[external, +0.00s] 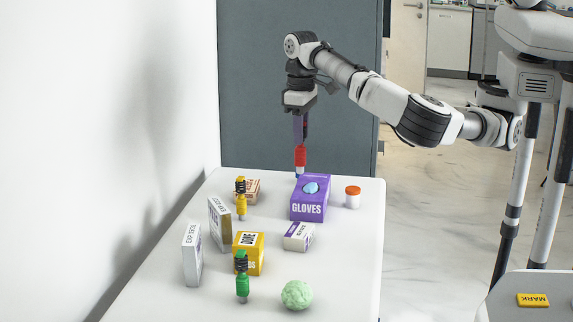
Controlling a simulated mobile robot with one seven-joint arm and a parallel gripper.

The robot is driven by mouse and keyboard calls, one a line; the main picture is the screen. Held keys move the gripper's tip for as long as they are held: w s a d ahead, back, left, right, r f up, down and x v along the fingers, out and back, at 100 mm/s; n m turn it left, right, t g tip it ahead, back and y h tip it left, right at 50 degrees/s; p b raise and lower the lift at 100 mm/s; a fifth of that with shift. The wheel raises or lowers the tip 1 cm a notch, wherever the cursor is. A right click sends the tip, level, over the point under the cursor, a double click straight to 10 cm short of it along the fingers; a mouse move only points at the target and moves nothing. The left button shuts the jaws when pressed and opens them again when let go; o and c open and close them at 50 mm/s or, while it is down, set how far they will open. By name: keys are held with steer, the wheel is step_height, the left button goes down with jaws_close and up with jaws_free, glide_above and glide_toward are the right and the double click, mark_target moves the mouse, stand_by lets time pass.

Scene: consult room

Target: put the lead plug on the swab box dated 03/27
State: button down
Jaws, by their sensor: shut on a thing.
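My gripper (300,141) points down above the far part of the table, behind the purple gloves box. It is shut on a red plug-like piece (300,157) with a paler lower end. The piece hangs upright, and its lower end is close to the gloves box's back edge; I cannot tell if they touch. White boxes with printing stand at the left (192,257) and behind it (214,222). A smaller white box (293,237) lies in front of the gloves box. I cannot read the dates well enough to tell which is 03/27.
The gloves box (305,209) has a blue item on top. Around it are an orange-capped jar (352,198), yellow (240,205) and green (242,285) plugs, a yellow box (257,253), a small brown box (253,190) and a green ball (297,295).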

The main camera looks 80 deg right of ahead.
step_height(320, 180, down, 16)
steer(key=p, duration=0.1)
steer(key=shift+r, duration=0.2)
steer(key=shift+f, duration=0.15)
steer(key=c, duration=1.1)
jaws_free()
